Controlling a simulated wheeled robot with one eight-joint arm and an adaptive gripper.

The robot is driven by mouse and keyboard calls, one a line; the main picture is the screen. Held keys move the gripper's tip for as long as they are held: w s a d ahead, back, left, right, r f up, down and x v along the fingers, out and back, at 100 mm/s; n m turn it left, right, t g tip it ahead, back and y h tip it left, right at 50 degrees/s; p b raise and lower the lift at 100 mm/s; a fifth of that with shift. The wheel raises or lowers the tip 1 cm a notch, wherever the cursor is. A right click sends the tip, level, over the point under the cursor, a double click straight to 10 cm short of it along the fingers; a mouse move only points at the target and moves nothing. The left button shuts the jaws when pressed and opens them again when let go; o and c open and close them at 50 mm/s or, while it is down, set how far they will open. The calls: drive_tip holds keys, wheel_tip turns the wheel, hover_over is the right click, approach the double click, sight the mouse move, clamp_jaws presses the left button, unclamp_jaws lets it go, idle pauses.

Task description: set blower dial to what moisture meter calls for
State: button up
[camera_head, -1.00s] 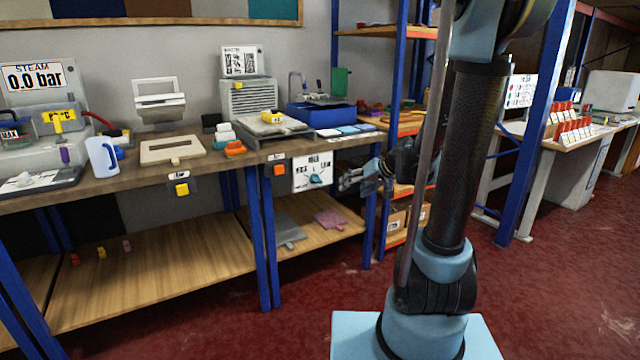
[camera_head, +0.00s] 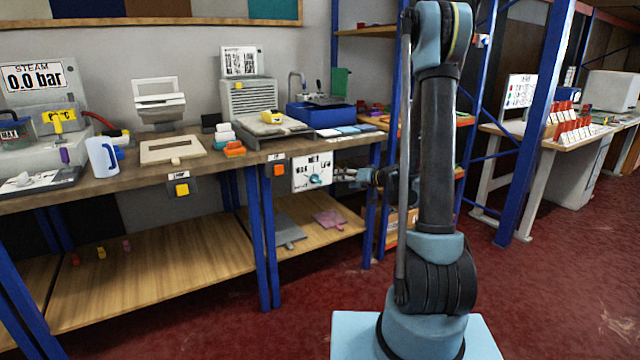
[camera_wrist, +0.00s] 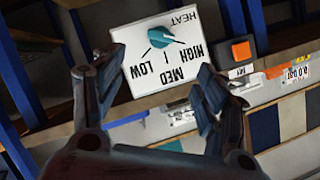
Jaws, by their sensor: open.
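The blower dial is a teal knob (camera_wrist: 168,38) on a white panel (camera_wrist: 125,36) marked HEAT, LOW, MED and HIGH, upside down in the wrist view. The panel (camera_head: 299,184) hangs at the front of the bench in the head view. Which mark the knob points at is not clear. My gripper (camera_wrist: 158,72) is open and empty, its fingers short of the panel with the knob beyond the gap between them. In the head view my gripper (camera_head: 346,177) is just right of the panel. A small yellow device (camera_head: 270,116), possibly the moisture meter, lies on the bench; its reading is unreadable.
An orange button (camera_head: 279,170) sits beside the panel, and a yellow button (camera_head: 181,189) is further left. A blue bin (camera_head: 322,115) and a grey vented box (camera_head: 250,98) stand on the bench (camera_head: 215,160). Red floor (camera_head: 560,290) is open at the right.

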sight(319, 180)
drive_tip(key=x, duration=1.6)
drive_tip(key=shift+w+a+f, duration=0.1)
drive_tip(key=shift+w+a, duration=0.15)
drive_tip(key=c, duration=1)
